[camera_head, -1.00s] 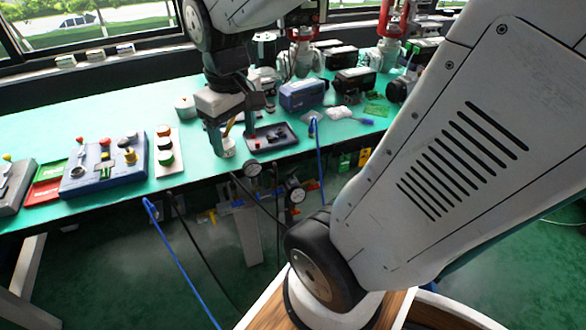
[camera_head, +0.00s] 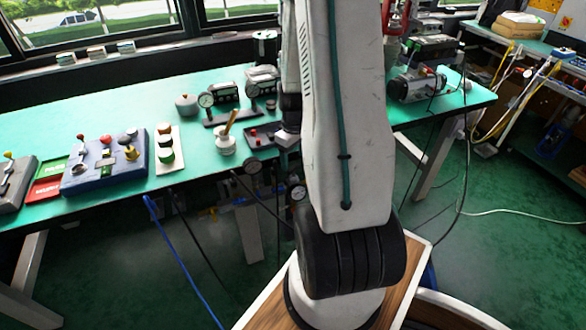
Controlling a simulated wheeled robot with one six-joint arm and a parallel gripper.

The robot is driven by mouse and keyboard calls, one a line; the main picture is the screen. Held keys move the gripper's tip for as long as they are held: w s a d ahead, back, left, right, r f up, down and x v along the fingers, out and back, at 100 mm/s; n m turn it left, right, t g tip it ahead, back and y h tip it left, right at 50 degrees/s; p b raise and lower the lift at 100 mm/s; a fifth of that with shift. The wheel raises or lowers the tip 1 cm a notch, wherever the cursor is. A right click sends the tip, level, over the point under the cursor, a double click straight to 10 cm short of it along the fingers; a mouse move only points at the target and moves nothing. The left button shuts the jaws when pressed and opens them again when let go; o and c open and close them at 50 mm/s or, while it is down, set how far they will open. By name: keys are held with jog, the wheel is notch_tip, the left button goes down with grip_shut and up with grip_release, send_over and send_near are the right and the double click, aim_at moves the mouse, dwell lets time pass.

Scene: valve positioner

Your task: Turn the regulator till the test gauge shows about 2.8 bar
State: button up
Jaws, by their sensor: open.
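I cannot tell the regulator apart in this view. Which one is the test gauge is unclear, and no reading is legible. My gripper (camera_head: 287,138) shows only in part beside my arm link, over the bench near the front edge. Its fingers are mostly hidden, and nothing is seen held in it.
A white pot (camera_head: 226,142) with a yellow-brown handle stands left of my gripper. A button plate (camera_head: 166,148) and a blue control box (camera_head: 105,163) are further left. A blue hose (camera_head: 182,260) hangs in front. My arm covers the middle of the bench.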

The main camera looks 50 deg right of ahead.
aim_at(293, 167)
jog(key=shift+f, duration=2.75)
jog(key=c, duration=1)
